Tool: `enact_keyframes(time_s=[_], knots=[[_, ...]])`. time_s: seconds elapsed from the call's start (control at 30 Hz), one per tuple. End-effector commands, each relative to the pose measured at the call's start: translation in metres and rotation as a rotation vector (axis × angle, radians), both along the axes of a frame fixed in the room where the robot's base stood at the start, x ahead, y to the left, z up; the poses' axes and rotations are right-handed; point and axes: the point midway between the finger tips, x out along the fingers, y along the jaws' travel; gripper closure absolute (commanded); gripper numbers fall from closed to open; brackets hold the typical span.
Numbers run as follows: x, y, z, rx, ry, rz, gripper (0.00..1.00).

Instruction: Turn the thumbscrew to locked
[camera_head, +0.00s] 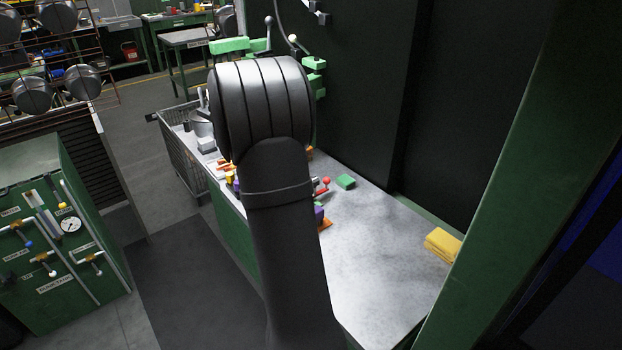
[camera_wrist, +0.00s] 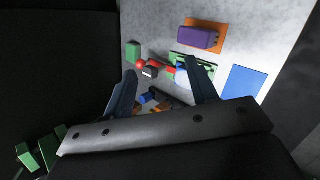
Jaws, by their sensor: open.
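My gripper (camera_wrist: 160,66) is open in the wrist view, its two dark fingers apart above the worktop, with nothing held between them. In the head view it is hidden behind my arm. I cannot single out the thumbscrew with certainty. Between and beyond the fingers are small fixtures: a green plate with a red lever (camera_wrist: 190,66), partly covered by the right finger, a red ball knob (camera_wrist: 140,64) and a blue cylindrical part (camera_wrist: 148,97). Any locked marking is too small to read.
The grey worktop (camera_head: 375,235) also holds a green block (camera_head: 345,181), a purple block (camera_wrist: 198,37) on an orange plate, a blue plate (camera_wrist: 244,80) and folded yellow cloths (camera_head: 443,243). A dark wall stands behind. The worktop's front right is clear.

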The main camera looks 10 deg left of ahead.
Motion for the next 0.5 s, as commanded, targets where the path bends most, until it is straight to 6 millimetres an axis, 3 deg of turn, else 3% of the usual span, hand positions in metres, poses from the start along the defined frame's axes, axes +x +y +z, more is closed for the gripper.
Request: enact_keyframes(time_s=[0.2, 0.33, 0.5], knots=[[-0.002, 0.049, -0.022, -0.500, 0.257, 0.540, 0.47], [-0.003, 0.072, -0.026, -0.713, 0.359, 0.729, 0.47], [-0.002, 0.084, -0.028, -0.837, 0.415, 0.828, 0.47]])
